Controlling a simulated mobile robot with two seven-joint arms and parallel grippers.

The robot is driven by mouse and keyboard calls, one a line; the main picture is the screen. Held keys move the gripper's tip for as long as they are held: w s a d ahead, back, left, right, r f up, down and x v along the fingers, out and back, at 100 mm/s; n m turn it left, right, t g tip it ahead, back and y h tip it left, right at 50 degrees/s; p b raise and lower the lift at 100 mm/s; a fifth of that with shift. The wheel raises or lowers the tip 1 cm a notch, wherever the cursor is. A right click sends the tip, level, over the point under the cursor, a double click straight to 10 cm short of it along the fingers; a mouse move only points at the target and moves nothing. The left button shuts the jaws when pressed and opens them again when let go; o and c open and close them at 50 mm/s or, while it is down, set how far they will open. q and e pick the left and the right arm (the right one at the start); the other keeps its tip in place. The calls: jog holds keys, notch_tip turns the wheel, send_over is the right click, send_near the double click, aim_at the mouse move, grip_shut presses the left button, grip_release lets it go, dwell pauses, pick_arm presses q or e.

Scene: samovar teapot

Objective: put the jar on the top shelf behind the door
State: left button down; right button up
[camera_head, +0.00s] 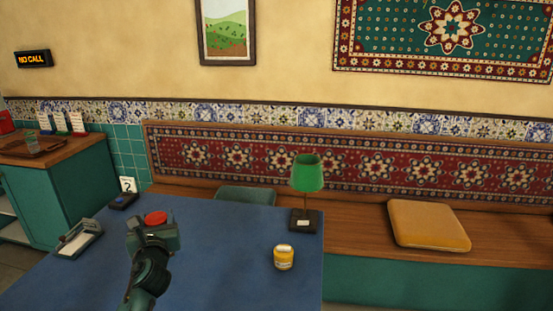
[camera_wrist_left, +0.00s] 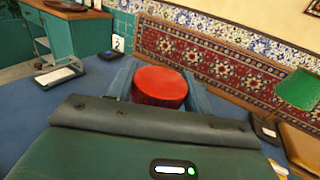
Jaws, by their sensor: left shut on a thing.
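My left gripper (camera_head: 153,229) is shut on a round red-topped jar (camera_head: 155,217), held above the blue table. In the left wrist view the jar's red top (camera_wrist_left: 160,86) shows between the two fingers; its lower part is hidden by the gripper. A small yellow jar (camera_head: 284,258) with a pale lid stands upright on the table to the right, apart from the gripper. I see no door or top shelf behind one. My right gripper is not in view.
The blue table (camera_head: 225,270) bears a green lamp (camera_head: 307,174), a tray-like holder (camera_head: 79,239) and a dark number stand (camera_head: 125,200). A teal counter (camera_head: 70,190) with open shelves stands left. A bench with a yellow cushion (camera_head: 428,225) runs behind.

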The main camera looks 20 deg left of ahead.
pick_arm(q)
jog(key=s+d+r+m+t+h+p, duration=0.1)
jog(key=s+d+h, duration=0.4)
jog(key=d, duration=0.8)
jog(key=s+d+r+m+t+h+p, duration=0.2)
jog(key=s+d+m+h, duration=0.3)
jog(key=s+d, duration=0.5)
jog(key=d+p, duration=0.1)
jog(key=d, duration=0.2)
jog(key=shift+s+d+m, duration=0.15)
jog(key=shift+d+m, duration=0.15)
jog(key=shift+m, duration=0.1)
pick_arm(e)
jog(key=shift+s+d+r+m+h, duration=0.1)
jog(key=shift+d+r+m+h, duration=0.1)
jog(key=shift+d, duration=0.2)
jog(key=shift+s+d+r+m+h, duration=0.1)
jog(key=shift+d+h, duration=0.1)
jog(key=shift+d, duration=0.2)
pick_arm(q)
jog(key=shift+r, duration=0.1)
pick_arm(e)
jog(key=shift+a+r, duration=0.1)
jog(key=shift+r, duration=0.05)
